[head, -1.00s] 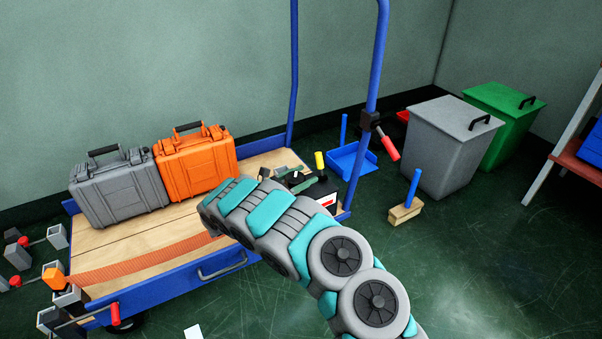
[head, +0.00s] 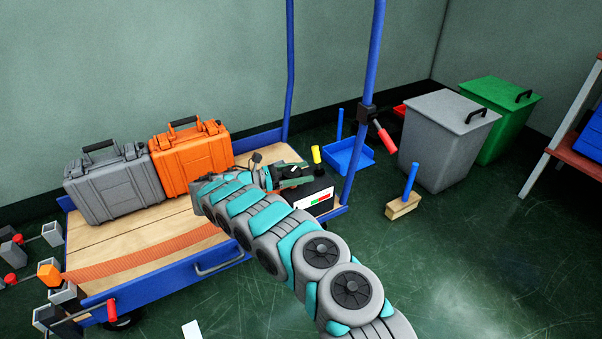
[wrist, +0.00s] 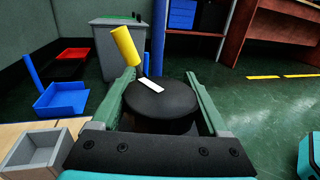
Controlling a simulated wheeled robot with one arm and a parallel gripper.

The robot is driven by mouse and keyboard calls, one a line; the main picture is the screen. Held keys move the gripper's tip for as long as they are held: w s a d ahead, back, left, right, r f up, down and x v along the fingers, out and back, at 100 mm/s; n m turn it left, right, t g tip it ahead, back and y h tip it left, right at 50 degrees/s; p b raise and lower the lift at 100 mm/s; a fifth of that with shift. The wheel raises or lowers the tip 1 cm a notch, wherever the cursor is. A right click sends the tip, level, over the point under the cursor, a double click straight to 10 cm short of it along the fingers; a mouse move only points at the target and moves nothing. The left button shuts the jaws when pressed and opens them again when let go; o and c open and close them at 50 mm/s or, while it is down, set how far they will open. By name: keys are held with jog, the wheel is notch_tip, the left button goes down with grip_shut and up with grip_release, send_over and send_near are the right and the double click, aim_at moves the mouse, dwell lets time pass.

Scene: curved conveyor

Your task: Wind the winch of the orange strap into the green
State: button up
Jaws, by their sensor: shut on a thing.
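The orange strap (head: 150,255) lies across the wooden cart deck, and its right part is hidden behind my arm. The winch is a black box (head: 322,183) at the deck's right end, with a white, red and green gauge (head: 320,197) on its front; no pointer can be made out. On top is a round black drum (wrist: 160,108) with a white mark and a yellow crank handle (wrist: 126,45), also in the head view (head: 317,154). My gripper (wrist: 161,88) is shut on the drum, one green finger on each side. In the head view the gripper (head: 290,177) is partly hidden.
A grey case (head: 115,185) and an orange case (head: 190,160) stand at the back of the deck. A blue cart post (head: 366,90) rises beside the winch. A blue dustpan (head: 348,156), a brush (head: 405,203) and grey and green bins stand to the right.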

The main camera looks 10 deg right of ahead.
dwell(0.3)
jog(key=o, duration=1.2)
jog(key=shift+o, duration=0.2)
jog(key=a, duration=0.2)
jog(key=shift+a, duration=0.4)
jog(key=shift+s+a, duration=0.2)
jog(key=shift+a, duration=2.2)
jog(key=shift+a, duration=0.1)
